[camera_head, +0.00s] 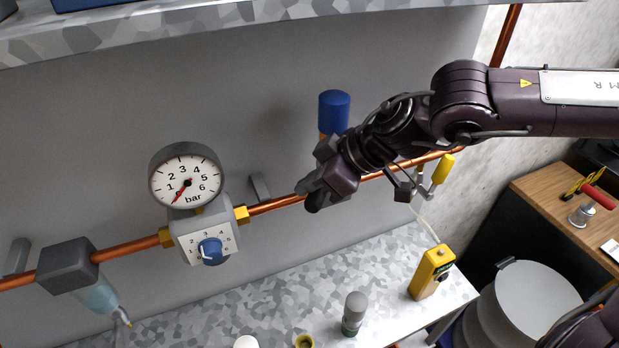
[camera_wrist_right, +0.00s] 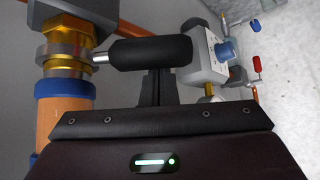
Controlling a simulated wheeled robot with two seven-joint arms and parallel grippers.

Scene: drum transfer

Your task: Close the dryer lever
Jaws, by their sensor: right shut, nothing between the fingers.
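In the right wrist view, the lever (camera_wrist_right: 150,50) is a black rounded grip on a short silver stem. It sticks out sideways from a brass and silver fitting (camera_wrist_right: 68,55) above a blue collar. My right gripper (camera_wrist_right: 158,84) is shut and empty, its dark fingers close against the lever's side; I cannot tell whether they touch it. In the head view, my right gripper (camera_head: 309,185) is at the copper pipe, below the blue-topped cylinder (camera_head: 334,112). It and the arm hide most of the fitting and lever there. My left gripper is not in view.
A pressure gauge (camera_head: 186,176) sits above a grey box with a blue knob (camera_head: 210,251), left of the gripper. A yellow handle (camera_head: 443,168) is on the pipe to the right. A yellow device (camera_head: 431,272) and grey-capped bottle (camera_head: 354,314) stand on the speckled shelf below.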

